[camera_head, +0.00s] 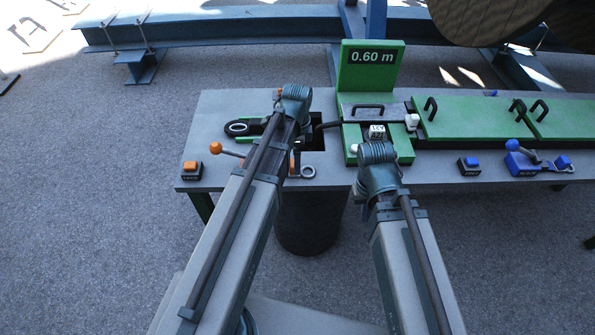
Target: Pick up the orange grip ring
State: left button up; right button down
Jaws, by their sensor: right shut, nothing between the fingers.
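I cannot clearly make out an orange grip ring. A small orange part (280,92) shows beside my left wrist, and another orange part (291,164) is partly hidden behind my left forearm. A dark ring (237,128) and a pale ring (308,172) lie on the left half of the grey bench (222,104). My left gripper (294,94) is over the bench, its fingers hidden by the wrist, so I cannot tell its opening. My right gripper (377,152) is shut and empty, in front of the green measuring unit (348,70).
An orange-knobbed lever (216,148) and orange button box (191,170) stand at the bench's left. Green covers (463,118) with black handles run right. A blue lever (517,148) and blue buttons (469,165) are at the front right. A dark bin (310,220) stands below.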

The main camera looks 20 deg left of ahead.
aim_at(303, 168)
pick_arm(q)
notch_tip(303, 168, down, 5)
jog(key=b, duration=0.4)
jog(key=shift+w+r, duration=0.1)
jog(key=shift+r, duration=0.1)
jog(key=shift+r, duration=0.1)
grip_shut()
